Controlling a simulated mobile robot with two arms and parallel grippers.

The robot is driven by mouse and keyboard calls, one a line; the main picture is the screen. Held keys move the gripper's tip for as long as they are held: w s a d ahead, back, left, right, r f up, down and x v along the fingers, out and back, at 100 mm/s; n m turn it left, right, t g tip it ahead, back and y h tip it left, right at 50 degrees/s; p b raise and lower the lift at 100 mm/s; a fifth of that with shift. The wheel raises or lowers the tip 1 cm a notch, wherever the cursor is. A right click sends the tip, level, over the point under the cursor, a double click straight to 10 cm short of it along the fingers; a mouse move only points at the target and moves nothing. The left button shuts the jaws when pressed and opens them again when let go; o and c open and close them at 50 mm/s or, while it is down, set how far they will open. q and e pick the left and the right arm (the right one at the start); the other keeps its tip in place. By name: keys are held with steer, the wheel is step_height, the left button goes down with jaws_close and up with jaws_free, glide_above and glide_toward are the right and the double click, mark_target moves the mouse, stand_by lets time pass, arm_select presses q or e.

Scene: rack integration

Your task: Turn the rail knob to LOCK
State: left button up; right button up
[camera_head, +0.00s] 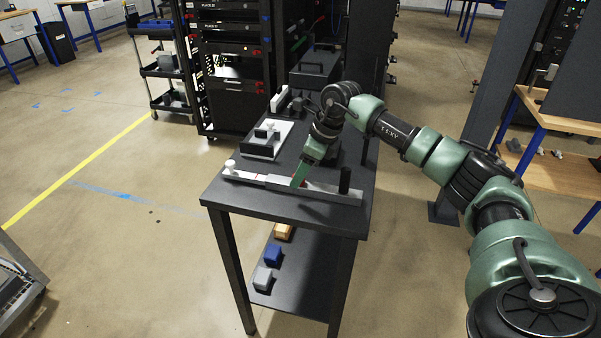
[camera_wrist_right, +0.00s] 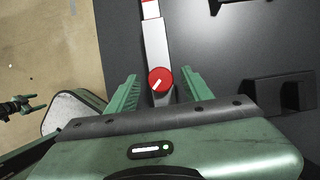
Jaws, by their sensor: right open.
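The rail knob (camera_wrist_right: 160,80) is a round red dial with a white pointer line running from lower left to upper right. It sits on a pale grey rail (camera_wrist_right: 155,42) in the right wrist view; no LOCK lettering is readable. The rail (camera_head: 335,193) lies along the near end of the dark table in the head view. My right gripper (camera_wrist_right: 160,86) is open, with one green finger on each side of the knob and gaps visible. In the head view my right gripper (camera_head: 301,174) points down at the rail and mostly hides the knob. My left gripper (camera_wrist_right: 32,104) shows small, fingers apart.
A black post (camera_head: 345,180) stands at the rail's right end and a white peg (camera_head: 230,165) at its left end. A white plate with a black block (camera_head: 262,143) lies behind. A black case (camera_head: 314,66) is farther back. Server racks (camera_head: 232,70) stand beyond.

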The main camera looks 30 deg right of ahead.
steer(key=v, duration=0.7)
steer(key=shift+r+b, duration=0.15)
steer(key=shift+b, duration=0.3)
